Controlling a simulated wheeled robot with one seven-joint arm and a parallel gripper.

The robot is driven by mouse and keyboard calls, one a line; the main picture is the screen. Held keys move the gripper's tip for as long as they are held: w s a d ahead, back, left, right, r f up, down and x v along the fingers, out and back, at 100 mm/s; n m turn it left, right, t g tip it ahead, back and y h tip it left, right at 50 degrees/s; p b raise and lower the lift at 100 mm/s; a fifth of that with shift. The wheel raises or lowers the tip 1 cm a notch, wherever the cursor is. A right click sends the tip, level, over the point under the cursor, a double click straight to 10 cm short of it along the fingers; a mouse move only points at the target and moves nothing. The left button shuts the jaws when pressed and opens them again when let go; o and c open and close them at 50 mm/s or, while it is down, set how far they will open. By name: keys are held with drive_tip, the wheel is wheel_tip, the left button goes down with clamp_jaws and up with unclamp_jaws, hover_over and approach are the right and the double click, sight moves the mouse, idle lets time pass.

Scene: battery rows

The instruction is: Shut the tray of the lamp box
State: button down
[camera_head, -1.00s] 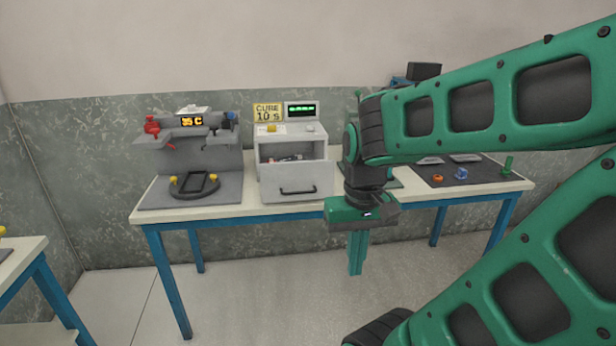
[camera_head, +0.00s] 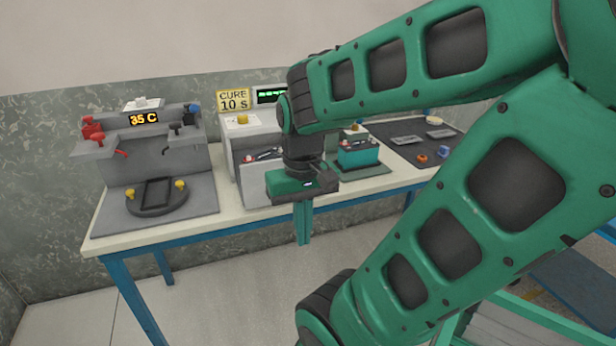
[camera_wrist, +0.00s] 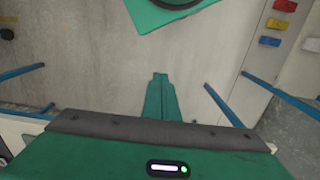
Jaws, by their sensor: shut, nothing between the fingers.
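The lamp box (camera_head: 238,132) is a pale grey box on the table, under a yellow "CURE 10 S" sign, with a yellow button on top. Its tray (camera_head: 256,186) stands pulled out toward the front, and a small item with red on it shows inside. My gripper (camera_head: 303,242) points down in front of the table's front edge, its wrist covering the right part of the tray front and the handle. The fingers are shut together and empty; they also show shut in the wrist view (camera_wrist: 160,76). I cannot tell whether the gripper touches the tray.
Left of the box stands a grey fixture (camera_head: 155,170) with a "35 C" display and a dark round holder. Open floor lies before the table.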

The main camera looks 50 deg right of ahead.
drive_tip(key=w+d+r+n+t, duration=0.1)
drive_tip(key=w+d+n+t, duration=0.3)
drive_tip(key=d+n, duration=0.6)
drive_tip(key=w+d+r+n+t, duration=0.1)
drive_tip(key=w+d+n+t, duration=0.45)
drive_tip(key=d, duration=0.95)
drive_tip(key=w+d+f+n+g, duration=0.1)
drive_tip(key=w+f+g, duration=0.1)
drive_tip(key=w+f, duration=0.5)
drive_tip(key=shift+f+y, duration=0.35)
drive_tip(key=shift+y, duration=0.05)
drive_tip(key=shift+w, duration=0.15)
